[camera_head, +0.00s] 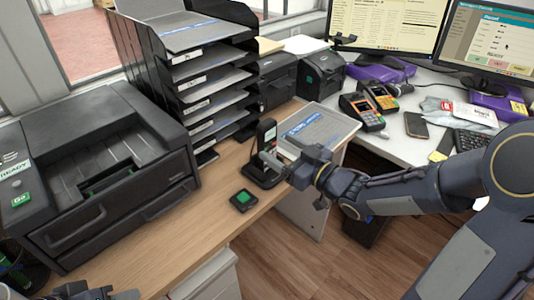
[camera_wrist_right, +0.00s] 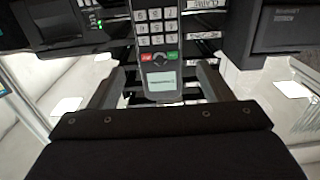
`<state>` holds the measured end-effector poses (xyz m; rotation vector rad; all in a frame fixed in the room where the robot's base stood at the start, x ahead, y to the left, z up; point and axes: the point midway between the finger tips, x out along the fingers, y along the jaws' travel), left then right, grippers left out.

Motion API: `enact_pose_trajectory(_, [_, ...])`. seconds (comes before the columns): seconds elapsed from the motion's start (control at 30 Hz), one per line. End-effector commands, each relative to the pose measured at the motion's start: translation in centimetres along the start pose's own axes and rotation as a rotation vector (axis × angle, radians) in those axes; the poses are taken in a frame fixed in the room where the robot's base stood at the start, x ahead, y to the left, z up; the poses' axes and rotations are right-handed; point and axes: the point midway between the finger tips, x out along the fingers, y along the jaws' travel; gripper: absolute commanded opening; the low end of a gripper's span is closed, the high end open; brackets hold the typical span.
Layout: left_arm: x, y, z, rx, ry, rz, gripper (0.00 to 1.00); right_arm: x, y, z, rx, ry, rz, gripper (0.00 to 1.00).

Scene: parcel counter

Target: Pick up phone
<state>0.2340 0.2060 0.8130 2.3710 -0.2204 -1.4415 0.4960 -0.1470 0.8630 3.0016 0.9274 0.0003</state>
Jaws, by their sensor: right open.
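The phone (camera_head: 266,134) is a dark handset standing upright in a black cradle (camera_head: 262,178) on the wooden counter. In the right wrist view the phone (camera_wrist_right: 158,38) shows its number keys, a green and a red key and a small lit screen. My right gripper (camera_head: 277,164) is open at the phone. In the right wrist view its two fingers (camera_wrist_right: 161,75) stand on either side of the handset, with gaps visible. The head view does not show the contact clearly. My left gripper (camera_head: 88,292) is partly cut off at the bottom left edge, apart from the phone.
A black printer (camera_head: 110,215) and a stack of document trays (camera_head: 200,75) stand left of the phone. Card terminals (camera_head: 362,111) and a smartphone (camera_head: 416,125) lie on the white desk.

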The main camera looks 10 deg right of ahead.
Motion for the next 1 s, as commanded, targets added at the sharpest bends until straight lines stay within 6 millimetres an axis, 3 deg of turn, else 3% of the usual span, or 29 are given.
enact_pose_trajectory(0.5, [0.0, 0.0, 0.0, 0.0, 0.0, 0.0, 0.36, 6.7, 0.0, -0.3, -0.001, 0.001, -0.001, 0.73])
enact_pose_trajectory(0.77, [0.1, 0.0, 0.0, 0.0, 0.0, 0.0, 0.36, 7.1, 0.0, -0.3, -0.001, 0.0, 0.001, 0.73])
enact_pose_trajectory(1.0, [0.1, 0.0, 0.0, 0.0, 0.0, 0.0, 0.36, 7.0, 0.0, -0.3, -0.001, 0.0, 0.002, 0.45])
